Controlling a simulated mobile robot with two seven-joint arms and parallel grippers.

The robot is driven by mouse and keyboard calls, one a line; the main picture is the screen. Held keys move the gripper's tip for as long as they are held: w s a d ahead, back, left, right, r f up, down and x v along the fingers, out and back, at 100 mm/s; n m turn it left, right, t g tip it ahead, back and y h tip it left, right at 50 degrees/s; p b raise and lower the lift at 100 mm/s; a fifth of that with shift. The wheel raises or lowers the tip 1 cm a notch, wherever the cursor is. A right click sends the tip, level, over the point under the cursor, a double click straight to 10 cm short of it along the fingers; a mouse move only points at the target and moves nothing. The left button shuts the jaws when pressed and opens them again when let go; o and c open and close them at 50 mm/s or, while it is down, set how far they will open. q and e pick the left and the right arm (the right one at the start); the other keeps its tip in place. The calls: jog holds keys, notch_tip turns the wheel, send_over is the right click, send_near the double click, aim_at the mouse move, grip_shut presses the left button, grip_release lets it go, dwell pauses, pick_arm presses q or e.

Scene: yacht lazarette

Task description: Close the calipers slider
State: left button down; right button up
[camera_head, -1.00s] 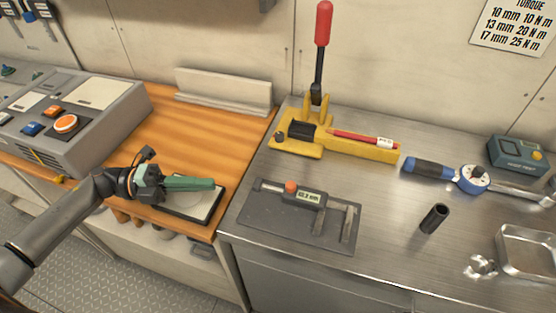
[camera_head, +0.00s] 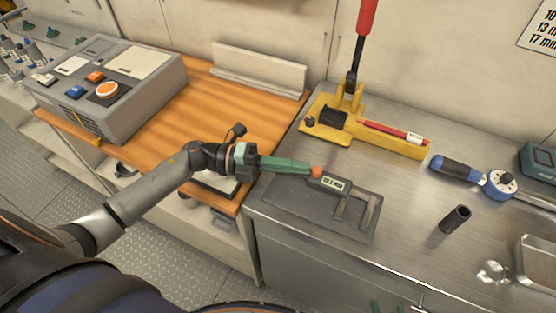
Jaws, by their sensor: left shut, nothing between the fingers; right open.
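The calipers (camera_head: 330,183) lie on a dark grey mat (camera_head: 290,216) on the steel worktop. They have a small display, an orange knob (camera_head: 316,172) at the left of it, and two grey jaws that stand apart on the right. My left gripper (camera_head: 308,168) is shut and empty. Its green fingertips are at the left side of the orange knob; I cannot tell whether they touch it. The gripper covers the calipers' left end. The green fingertips of my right gripper (camera_head: 387,307) show at the bottom edge, apart and empty, low in front of the worktop.
A yellow press (camera_head: 400,144) with a red-handled lever and a red pencil-like item stands behind the mat. A blue torque wrench (camera_head: 458,170), a black socket (camera_head: 455,219) and a metal tray (camera_head: 540,255) are on the right. A grey control box (camera_head: 125,100) sits on the wooden top.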

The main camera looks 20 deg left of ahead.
aim_at(316, 181)
pick_arm(q)
jog(key=shift+d, duration=0.25)
jog(key=d+p, duration=0.1)
jog(key=d, duration=0.3)
jog(key=shift+r, duration=0.1)
jog(key=shift+s+d, duration=0.1)
jog(key=shift+d, duration=0.1)
pick_arm(e)
jog(key=shift+a+r, duration=0.1)
jog(key=shift+r, duration=0.45)
pick_arm(q)
jog(key=shift+d, duration=0.1)
pick_arm(e)
jog(key=shift+f, duration=0.15)
